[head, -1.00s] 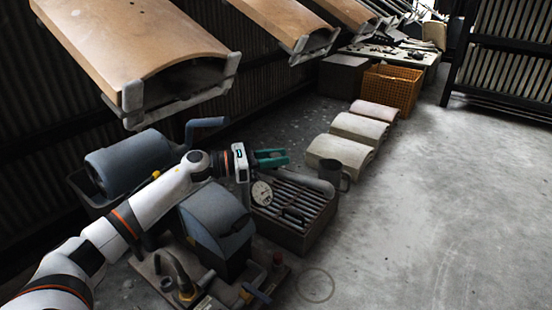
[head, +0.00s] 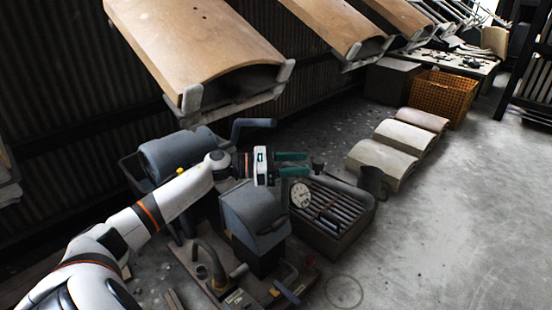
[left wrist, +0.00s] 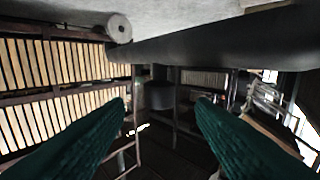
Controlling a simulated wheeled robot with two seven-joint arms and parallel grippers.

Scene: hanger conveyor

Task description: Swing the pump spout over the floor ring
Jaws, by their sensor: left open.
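A long grey pipe (head: 345,188), which appears to be the pump spout, lies across above a slatted box in the head view. Its far end is by a dark mug-like vessel (head: 373,181). A thin floor ring (head: 343,291) lies on the concrete at the lower middle. My left gripper (head: 303,163) is open, its green fingers pointing right, near the pipe's near end. In the left wrist view, the open fingers (left wrist: 160,108) have nothing between them, and a dark cylinder (left wrist: 215,45) crosses above them. I cannot tell whether they touch it. My right gripper is not visible.
A dial gauge (head: 300,195) and slatted box (head: 325,240) stand below the gripper. A blue-grey housing (head: 255,220) and curved pipe (head: 208,258) sit closer on a base. Curved pale blocks (head: 382,160) and an orange crate (head: 442,97) stand beyond. The floor at right is clear.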

